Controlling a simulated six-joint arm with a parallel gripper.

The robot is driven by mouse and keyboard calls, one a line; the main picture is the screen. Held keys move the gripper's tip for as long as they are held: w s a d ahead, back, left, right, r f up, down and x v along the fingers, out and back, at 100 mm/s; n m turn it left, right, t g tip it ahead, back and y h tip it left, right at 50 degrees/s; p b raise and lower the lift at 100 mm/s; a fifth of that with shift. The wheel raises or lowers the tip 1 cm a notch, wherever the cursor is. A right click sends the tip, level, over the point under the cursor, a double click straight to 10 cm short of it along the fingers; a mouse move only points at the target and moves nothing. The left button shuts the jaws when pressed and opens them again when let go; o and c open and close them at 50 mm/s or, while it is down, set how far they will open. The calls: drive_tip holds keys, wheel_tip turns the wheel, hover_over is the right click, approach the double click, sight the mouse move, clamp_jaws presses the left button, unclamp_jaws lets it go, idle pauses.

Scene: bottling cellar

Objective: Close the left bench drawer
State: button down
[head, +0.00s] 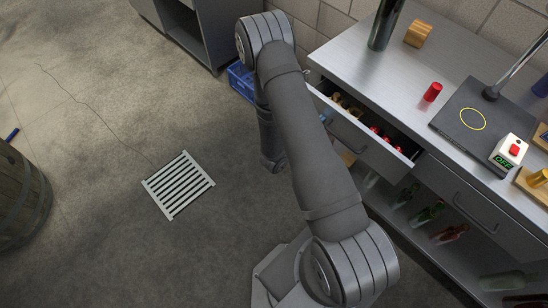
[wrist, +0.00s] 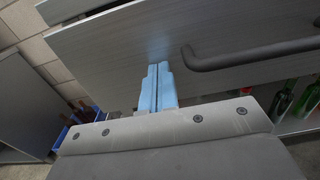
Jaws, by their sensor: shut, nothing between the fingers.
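The left bench drawer (head: 393,160) is pulled open in the head view, with corks and red caps showing inside. Its grey front panel (wrist: 225,35) fills much of the upper wrist view. The drawer's dark bar handle (wrist: 250,55) lies to the right of my fingers there. My gripper (wrist: 158,72) has its blue fingers shut together and empty. The fingertips point at the panel, left of the handle; whether they touch it I cannot tell. In the head view my arm hides most of the gripper and part of the drawer.
The bench top (head: 375,78) carries a dark bottle (head: 384,25), a red cap (head: 432,92), a black stand base (head: 465,125) and a red-button box (head: 508,153). A blue crate (head: 240,82) sits on the floor; a drain grate (head: 178,184) lies left.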

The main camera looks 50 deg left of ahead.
drive_tip(key=w, duration=0.8)
drive_tip(key=shift+w+r, duration=0.1)
drive_tip(key=shift+w, duration=0.25)
drive_tip(key=s, duration=1.4)
drive_tip(key=shift+s, duration=0.35)
drive_tip(key=w, duration=1.4)
drive_tip(key=s, duration=1.4)
